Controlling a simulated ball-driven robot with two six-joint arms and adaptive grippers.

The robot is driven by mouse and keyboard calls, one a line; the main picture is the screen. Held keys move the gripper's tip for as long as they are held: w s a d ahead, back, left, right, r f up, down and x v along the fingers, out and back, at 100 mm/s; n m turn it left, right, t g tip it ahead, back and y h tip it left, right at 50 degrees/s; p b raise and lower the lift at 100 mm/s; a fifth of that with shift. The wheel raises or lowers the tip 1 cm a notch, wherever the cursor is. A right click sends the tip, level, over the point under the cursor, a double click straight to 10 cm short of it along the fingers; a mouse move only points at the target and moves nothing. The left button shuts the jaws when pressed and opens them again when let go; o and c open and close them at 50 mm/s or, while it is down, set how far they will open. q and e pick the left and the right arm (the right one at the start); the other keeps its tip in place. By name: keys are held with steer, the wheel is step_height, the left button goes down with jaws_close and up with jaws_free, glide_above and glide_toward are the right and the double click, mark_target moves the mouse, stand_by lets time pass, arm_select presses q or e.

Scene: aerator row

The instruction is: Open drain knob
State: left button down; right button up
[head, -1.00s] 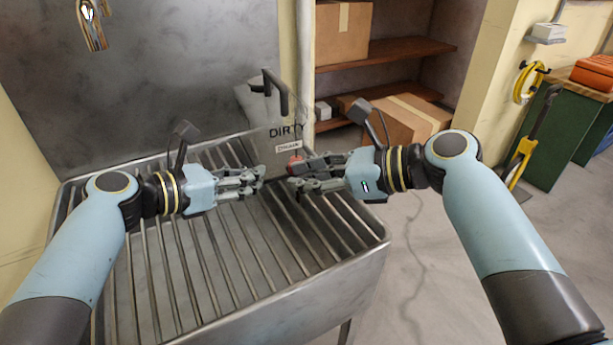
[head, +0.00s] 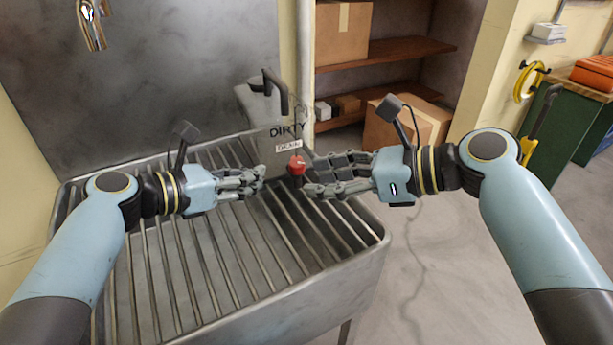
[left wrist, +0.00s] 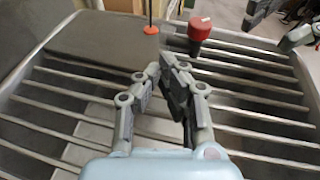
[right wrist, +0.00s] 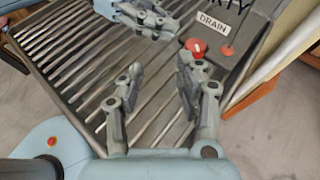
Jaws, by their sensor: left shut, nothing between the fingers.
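The red drain knob (head: 296,166) stands at the far right of the slatted metal rack, below a white DRAIN label (head: 288,147). It has a white mark on top and also shows in the left wrist view (left wrist: 199,30) and right wrist view (right wrist: 194,46). My right gripper (head: 314,182) is just right of the knob. In the right wrist view its fingers (right wrist: 160,68) are apart with nothing between them, and the knob lies beyond the tips. My left gripper (head: 260,180) is left of the knob, shut and empty; its fingertips (left wrist: 162,66) meet.
A small orange-red disc (right wrist: 227,50) on a thin rod is beside the knob. Cardboard boxes (head: 385,130) are on and below shelves at the back. The rack's front is clear.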

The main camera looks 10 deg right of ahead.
steer(key=s+d+r, duration=0.3)
steer(key=s+d, duration=0.3)
steer(key=shift+d+r, duration=0.35)
steer(key=shift+r, duration=0.05)
stand_by(0.4)
steer(key=shift+s, duration=0.1)
steer(key=v, duration=1.2)
steer(key=shift+o, duration=0.4)
